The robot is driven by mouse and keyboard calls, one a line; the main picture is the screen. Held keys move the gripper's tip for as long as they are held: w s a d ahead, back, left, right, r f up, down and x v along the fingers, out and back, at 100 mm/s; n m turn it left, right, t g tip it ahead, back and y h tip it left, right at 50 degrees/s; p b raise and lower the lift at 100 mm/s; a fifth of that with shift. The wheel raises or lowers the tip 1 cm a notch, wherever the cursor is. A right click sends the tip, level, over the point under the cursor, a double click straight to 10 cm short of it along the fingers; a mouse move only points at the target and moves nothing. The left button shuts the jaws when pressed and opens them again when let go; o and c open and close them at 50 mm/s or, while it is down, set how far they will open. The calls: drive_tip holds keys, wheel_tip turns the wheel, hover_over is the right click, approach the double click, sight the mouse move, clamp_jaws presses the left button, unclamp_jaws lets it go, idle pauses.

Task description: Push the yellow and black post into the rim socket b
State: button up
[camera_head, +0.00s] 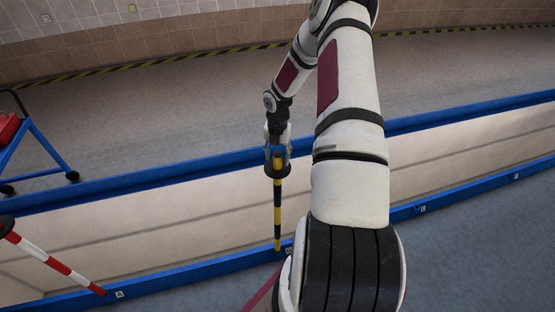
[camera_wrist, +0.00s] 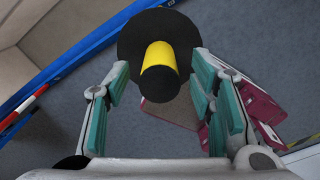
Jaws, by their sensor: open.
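The yellow and black post (camera_head: 278,213) stands upright in the head view, its foot at the near blue rim (camera_head: 222,265) beside a small label partly hidden by my arm. How deep the foot sits in the rim socket cannot be told. A wide black disc (camera_wrist: 130,45) is around the post near its top. My gripper (camera_head: 277,155) is at the post's upper end. In the wrist view my gripper (camera_wrist: 161,75) is open, with its teal-padded fingers on either side of the post's yellow and black top (camera_wrist: 158,72) and visible gaps between.
A red and white post (camera_head: 50,257) leans at the left, its lower end at the rim near label A (camera_head: 119,295). Label C (camera_head: 422,208) is on the rim at right. A pale trench lies between the blue rims. A blue-framed cart (camera_head: 42,150) stands at far left.

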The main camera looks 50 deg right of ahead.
wheel_tip(320, 180, up, 10)
idle(0.3)
drive_tip(key=shift+f, duration=0.1)
idle(0.3)
